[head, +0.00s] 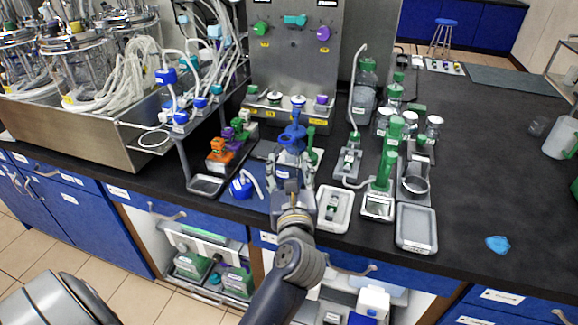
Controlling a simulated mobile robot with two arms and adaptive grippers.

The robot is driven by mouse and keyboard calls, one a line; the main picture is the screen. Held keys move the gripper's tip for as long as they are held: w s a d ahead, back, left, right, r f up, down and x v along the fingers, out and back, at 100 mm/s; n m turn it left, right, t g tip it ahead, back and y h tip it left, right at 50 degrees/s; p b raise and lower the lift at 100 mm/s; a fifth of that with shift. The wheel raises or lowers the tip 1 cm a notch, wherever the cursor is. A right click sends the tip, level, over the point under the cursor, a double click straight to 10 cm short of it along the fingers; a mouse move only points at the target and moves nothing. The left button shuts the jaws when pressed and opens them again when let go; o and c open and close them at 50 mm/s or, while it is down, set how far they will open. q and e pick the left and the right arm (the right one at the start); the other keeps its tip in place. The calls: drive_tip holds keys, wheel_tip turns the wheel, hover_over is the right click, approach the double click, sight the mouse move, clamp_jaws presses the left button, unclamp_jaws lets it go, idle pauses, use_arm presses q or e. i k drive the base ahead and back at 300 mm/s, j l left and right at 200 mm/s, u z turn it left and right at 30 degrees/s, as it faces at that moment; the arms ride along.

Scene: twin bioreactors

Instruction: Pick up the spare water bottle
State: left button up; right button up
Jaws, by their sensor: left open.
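A bottle with a blue top (292,138) stands upright near the front of the dark bench, at the picture's middle. It seems to be the spare water bottle, but I cannot read its label. My left gripper (291,167) reaches in from the front with its fingers open. The fingers appear on either side of the bottle's body, and the gripper hides its lower part. I cannot tell whether they touch it. My right gripper is not in view.
A blue-capped piece with a tube (242,186) lies left of my gripper. Small grey trays (416,228) stand to the right, with green-topped bottles (367,78) behind. A steel panel (294,62) rises behind. The bench's right side is mostly clear around a blue patch (497,244).

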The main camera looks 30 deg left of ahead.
sight(205, 66)
drive_tip(key=u, duration=1.5)
